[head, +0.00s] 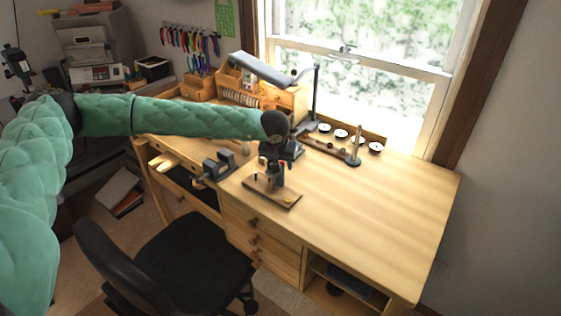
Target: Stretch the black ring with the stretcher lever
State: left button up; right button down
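My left arm reaches in from the left in a green padded sleeve, and my dark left gripper (271,172) points down from its end. It is over a small wooden base (286,202) with dark upright parts, which looks like the ring stretcher, on the workbench. The gripper and the dark parts overlap in the picture, so I cannot tell whether they touch or whether the fingers are open or shut. The black ring and the lever cannot be made out. A small yellowish spot (289,199) shows on the base. My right gripper is not in view.
The wooden bench (390,210) is clear at its front right. A dark vise (219,165) is left of the base. A post (355,148) and several round discs (341,133) stand toward the back. A black chair (190,262) stands in front.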

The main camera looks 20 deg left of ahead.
pick_arm(q)
jog(key=shift+c, duration=0.2)
grip_shut()
